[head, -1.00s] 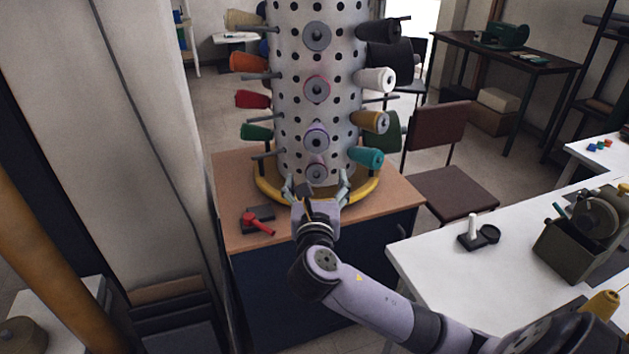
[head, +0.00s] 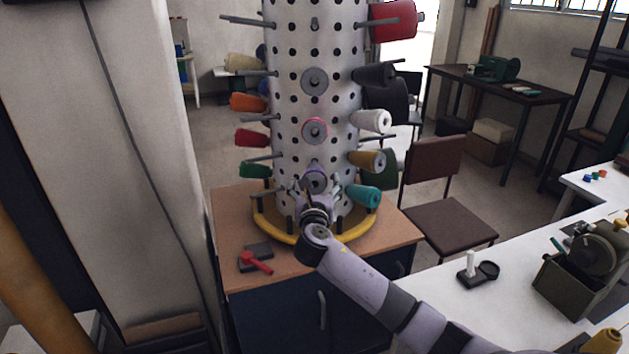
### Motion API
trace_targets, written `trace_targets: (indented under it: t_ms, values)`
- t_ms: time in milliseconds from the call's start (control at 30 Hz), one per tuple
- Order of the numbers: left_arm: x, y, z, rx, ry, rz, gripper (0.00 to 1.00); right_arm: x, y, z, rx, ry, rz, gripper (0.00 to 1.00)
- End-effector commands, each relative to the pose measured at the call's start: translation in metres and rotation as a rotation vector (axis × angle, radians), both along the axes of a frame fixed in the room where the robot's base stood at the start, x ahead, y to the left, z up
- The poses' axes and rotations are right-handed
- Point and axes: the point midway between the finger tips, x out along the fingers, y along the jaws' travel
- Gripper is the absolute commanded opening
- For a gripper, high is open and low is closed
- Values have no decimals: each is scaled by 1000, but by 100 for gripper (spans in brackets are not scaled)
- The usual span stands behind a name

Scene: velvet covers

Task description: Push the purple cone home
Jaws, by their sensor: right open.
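The purple cone (head: 315,174) sits end-on to me, low on the front of the white perforated drum (head: 290,105). Its lower part is partly covered by my right gripper. My right gripper (head: 317,190) is open, with its fingers spread just below and in front of the purple cone. I cannot tell whether it touches the cone. How far the cone sits on its peg is hard to tell from here. My left gripper is not in view.
A red-rimmed cone (head: 315,131) and a grey cone (head: 315,81) sit above. A teal cone (head: 363,196) sticks out close to the right. The drum stands in a yellow ring (head: 260,222) on a wooden cabinet top (head: 235,215). A red-handled tool (head: 256,262) lies front left.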

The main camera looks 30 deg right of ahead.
Motion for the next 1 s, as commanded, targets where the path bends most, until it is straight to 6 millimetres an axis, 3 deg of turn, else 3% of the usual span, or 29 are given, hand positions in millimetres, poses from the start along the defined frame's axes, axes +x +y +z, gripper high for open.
trace_targets:
  t_ms: [433, 1000]
  values:
    - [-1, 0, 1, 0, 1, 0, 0, 9, -6, 0, 1, -1, 1, 79]
    - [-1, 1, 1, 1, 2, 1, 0, 9, -6, 0, 1, -1, 1, 41]
